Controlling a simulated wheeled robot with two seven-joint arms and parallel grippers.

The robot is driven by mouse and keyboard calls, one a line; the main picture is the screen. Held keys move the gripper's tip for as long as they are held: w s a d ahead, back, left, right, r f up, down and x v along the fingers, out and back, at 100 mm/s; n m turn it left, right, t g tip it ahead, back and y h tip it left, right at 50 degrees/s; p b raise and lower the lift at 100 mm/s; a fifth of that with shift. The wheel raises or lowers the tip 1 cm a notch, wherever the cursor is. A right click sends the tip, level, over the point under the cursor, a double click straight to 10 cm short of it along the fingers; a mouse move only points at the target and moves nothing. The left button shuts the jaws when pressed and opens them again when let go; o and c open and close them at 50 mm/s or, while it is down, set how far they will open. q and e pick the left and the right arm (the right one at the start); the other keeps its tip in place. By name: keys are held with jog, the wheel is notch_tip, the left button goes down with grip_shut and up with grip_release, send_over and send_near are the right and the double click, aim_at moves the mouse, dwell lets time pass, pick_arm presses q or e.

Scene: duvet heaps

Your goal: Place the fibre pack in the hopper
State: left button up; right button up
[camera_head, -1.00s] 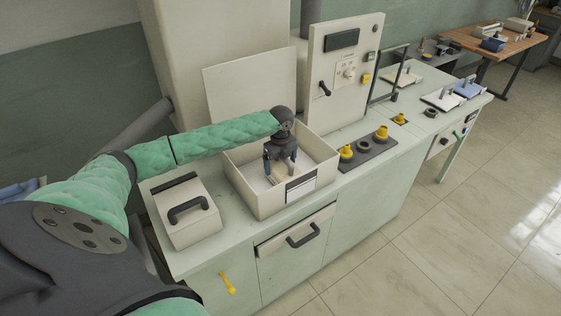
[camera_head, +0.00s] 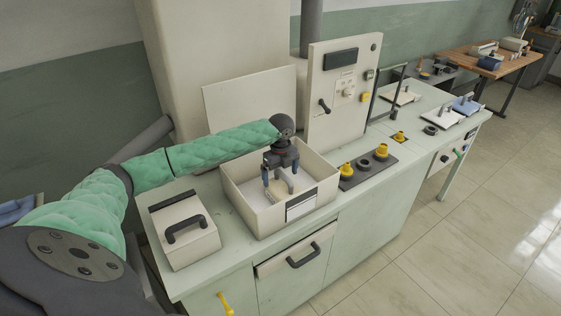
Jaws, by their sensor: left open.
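The hopper (camera_head: 254,219) looks to be the open, cream-coloured square box on the pale green bench, with a label on its front wall. A small beige piece (camera_head: 277,189), probably the fibre pack, lies inside it, partly hidden by my fingers. My left gripper (camera_head: 279,187) reaches down into the box, with its dark fingers spread open on either side of the beige piece. I cannot tell whether the fingers touch it. My right gripper is not in view.
A cream box with a black handle (camera_head: 187,222) stands left of the hopper. An upright control panel (camera_head: 340,90) is behind it. A dark strip with yellow fittings (camera_head: 366,168) lies to the right. Open tiled floor lies in front of the bench.

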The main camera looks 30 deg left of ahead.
pick_arm(q)
notch_tip(320, 180, up, 8)
jog(key=shift+f+b, duration=0.15)
jog(key=shift+b, duration=1)
jog(key=shift+r, duration=0.45)
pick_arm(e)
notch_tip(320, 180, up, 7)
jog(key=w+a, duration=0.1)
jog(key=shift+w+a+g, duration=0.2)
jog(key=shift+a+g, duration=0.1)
pick_arm(q)
jog(key=shift+f, duration=0.1)
